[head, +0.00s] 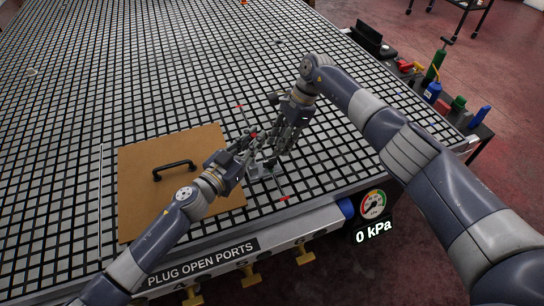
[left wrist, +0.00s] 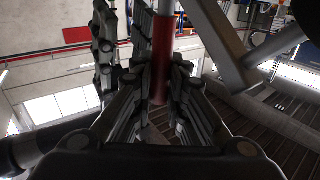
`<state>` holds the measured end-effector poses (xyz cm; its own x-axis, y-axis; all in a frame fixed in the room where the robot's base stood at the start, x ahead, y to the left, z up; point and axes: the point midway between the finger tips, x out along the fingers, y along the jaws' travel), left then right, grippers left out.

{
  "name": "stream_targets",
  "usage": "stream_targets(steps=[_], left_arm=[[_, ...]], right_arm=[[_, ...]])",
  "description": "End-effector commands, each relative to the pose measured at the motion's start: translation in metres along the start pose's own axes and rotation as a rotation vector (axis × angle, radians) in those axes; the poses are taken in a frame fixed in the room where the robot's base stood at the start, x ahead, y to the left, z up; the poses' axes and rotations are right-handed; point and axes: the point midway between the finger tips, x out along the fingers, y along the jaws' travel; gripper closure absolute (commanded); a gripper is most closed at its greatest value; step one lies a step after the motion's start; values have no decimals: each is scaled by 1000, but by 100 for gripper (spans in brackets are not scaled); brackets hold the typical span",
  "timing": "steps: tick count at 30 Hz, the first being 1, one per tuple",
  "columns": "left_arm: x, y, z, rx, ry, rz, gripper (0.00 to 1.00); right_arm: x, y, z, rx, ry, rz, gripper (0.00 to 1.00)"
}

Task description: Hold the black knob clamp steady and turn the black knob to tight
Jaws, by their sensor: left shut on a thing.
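The black knob clamp (head: 262,170) stands on the grid table by the right edge of the brown board, mostly hidden behind my grippers. My left gripper (head: 246,150) is shut on the clamp from the left. In the left wrist view, a dark red upright bar (left wrist: 162,55) of the held thing runs between the fingers (left wrist: 160,100). My right gripper (head: 280,143) comes down from the upper right, close beside the left one, at the top of the clamp. Its fingertips and the black knob are too small and covered to make out.
The brown board (head: 145,212) with a black handle (head: 174,170) lies to the left. A gauge (head: 373,204) reading 0 kPa and several yellow valves (head: 250,275) are on the front edge. A side cart (head: 475,143) with bottles stands right. The grid table (head: 150,60) behind is mostly clear.

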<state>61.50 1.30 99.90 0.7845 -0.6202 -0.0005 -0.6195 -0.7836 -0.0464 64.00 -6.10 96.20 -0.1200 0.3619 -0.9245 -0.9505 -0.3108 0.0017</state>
Motion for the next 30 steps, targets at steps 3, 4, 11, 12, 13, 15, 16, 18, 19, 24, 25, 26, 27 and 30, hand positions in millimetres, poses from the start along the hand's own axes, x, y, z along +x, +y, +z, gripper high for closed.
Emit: stream_targets(steps=[3, 4, 11, 12, 13, 15, 16, 18, 19, 24, 25, 26, 27, 30], left_arm=[[0, 0, 1, 0, -1, 0, 100], [0, 0, 1, 0, -1, 0, 100], [0, 0, 1, 0, -1, 0, 100], [0, 0, 1, 0, -1, 0, 100], [0, 0, 1, 0, -1, 0, 100], [0, 0, 1, 0, -1, 0, 100], [0, 0, 1, 0, -1, 0, 100], [0, 0, 1, 0, -1, 0, 100], [0, 0, 1, 0, -1, 0, 100], [0, 0, 1, 0, -1, 0, 100], [0, 0, 1, 0, -1, 0, 100], [0, 0, 1, 0, -1, 0, 100], [0, 0, 1, 0, -1, 0, 100], [0, 0, 1, 0, -1, 0, 100]], right_arm=[[26, 0, 2, 1, -3, 2, 70], [31, 0, 1, 1, -3, 1, 70], [58, 0, 1, 1, -2, 0, 70], [60, 0, 1, 2, -2, -1, 70], [61, 0, 1, 2, -2, -2, 70], [63, 0, 1, 1, -2, -2, 70], [63, 0, 1, 1, -2, -2, 70], [63, 0, 1, 1, -2, -2, 70], [63, 0, 1, 1, -2, -2, 70], [63, 0, 1, 1, -2, -2, 84], [63, 0, 1, 1, -2, -2, 90], [63, 0, 1, 1, -2, -2, 97], [63, 0, 1, 1, -2, -2, 100], [63, 0, 1, 1, -2, -2, 100]])
